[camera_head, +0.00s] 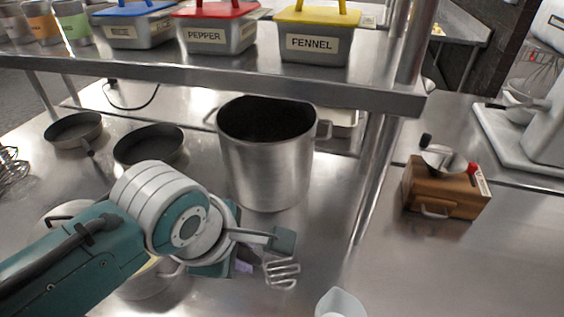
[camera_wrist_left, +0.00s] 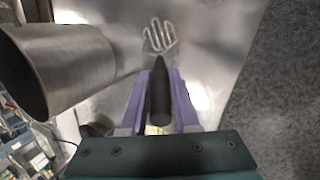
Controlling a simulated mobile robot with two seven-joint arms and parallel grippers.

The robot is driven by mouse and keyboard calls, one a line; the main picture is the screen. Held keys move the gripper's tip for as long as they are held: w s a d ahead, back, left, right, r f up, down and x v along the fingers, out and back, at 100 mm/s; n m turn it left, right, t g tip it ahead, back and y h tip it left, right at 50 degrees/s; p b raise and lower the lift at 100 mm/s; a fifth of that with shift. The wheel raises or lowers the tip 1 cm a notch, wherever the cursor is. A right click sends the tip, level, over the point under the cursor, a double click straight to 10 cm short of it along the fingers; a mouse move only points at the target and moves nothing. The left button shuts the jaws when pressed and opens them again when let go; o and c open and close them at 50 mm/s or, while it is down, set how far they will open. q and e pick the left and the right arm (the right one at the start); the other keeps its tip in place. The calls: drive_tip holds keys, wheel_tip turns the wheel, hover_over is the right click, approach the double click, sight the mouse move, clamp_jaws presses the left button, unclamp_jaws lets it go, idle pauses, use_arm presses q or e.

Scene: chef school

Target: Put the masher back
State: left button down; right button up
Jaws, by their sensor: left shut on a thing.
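The masher shows its bent metal wire head (camera_head: 282,272) just beyond my left gripper (camera_head: 258,252) in the head view, low and right of centre. In the left wrist view, its dark handle (camera_wrist_left: 160,98) lies between the purple fingers of my left gripper (camera_wrist_left: 161,88), which is shut on it. The wire head points away from the gripper, above the steel counter. Most of the handle is hidden by the gripper in the head view. My right gripper is in neither view.
A large steel pot (camera_head: 268,165) stands just behind my left gripper. Two dark pans (camera_head: 148,145) sit left of it. A shelf (camera_head: 200,72) with labelled bins crosses above. A wooden grinder box (camera_head: 445,188) is at right, and a pale vessel (camera_head: 340,304) at the front edge.

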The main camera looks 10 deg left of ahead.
use_arm(q)
drive_tip(key=c, duration=0.7)
unclamp_jaws()
drive_tip(key=shift+o, duration=0.2)
drive_tip(key=shift+r, duration=0.35)
drive_tip(key=d+p+v, duration=0.1)
drive_tip(key=p+v, duration=0.1)
drive_tip(key=v, duration=0.8)
drive_tip(key=s+a+r+m, duration=0.1)
drive_tip(key=s+a+m, duration=0.2)
drive_tip(key=s+m, duration=0.55)
drive_tip(key=s+a+r+m, duration=0.25)
drive_tip(key=s+m, duration=0.25)
drive_tip(key=m, duration=0.7)
wheel_tip(320, 180, up, 17)
drive_tip(key=m+p, duration=0.1)
drive_tip(key=p, duration=1.7)
drive_tip(key=shift+a+g+y, duration=0.15)
drive_tip(key=shift+g+y, duration=0.25)
